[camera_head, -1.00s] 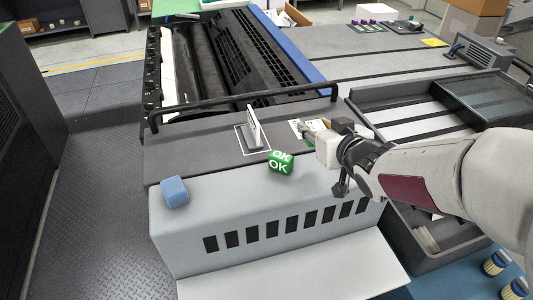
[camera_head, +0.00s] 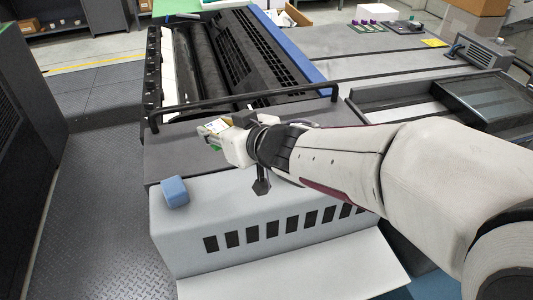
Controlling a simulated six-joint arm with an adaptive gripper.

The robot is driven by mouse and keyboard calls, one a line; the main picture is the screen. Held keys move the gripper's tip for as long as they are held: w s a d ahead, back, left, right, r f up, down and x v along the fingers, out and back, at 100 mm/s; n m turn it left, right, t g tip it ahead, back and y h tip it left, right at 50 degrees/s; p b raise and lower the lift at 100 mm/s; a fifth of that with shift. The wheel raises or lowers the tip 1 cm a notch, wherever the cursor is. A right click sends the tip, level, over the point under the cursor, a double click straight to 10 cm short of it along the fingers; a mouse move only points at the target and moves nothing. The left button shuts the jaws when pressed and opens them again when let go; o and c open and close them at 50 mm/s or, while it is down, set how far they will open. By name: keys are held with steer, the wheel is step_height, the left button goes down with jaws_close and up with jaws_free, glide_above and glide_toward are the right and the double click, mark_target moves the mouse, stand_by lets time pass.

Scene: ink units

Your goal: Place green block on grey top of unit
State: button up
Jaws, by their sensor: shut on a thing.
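My gripper (camera_head: 212,127) is over the dark grey top of the unit (camera_head: 180,150), left of its middle. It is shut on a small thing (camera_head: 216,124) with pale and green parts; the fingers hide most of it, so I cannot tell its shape. The green block marked OK does not show now; my arm covers the place where it lay at the front edge of the grey top.
A blue block (camera_head: 174,192) sits at the unit's front left edge. A black rail (camera_head: 240,103) runs behind my gripper, with rollers beyond it. A dark tray (camera_head: 487,100) stands at the right. The left end of the grey top is clear.

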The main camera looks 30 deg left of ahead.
steer(key=shift+f, duration=0.15)
steer(key=shift+f, duration=2.95)
steer(key=shift+f, duration=1.9)
steer(key=shift+f, duration=0.1)
steer(key=o, duration=1.1)
steer(key=shift+v, duration=6.05)
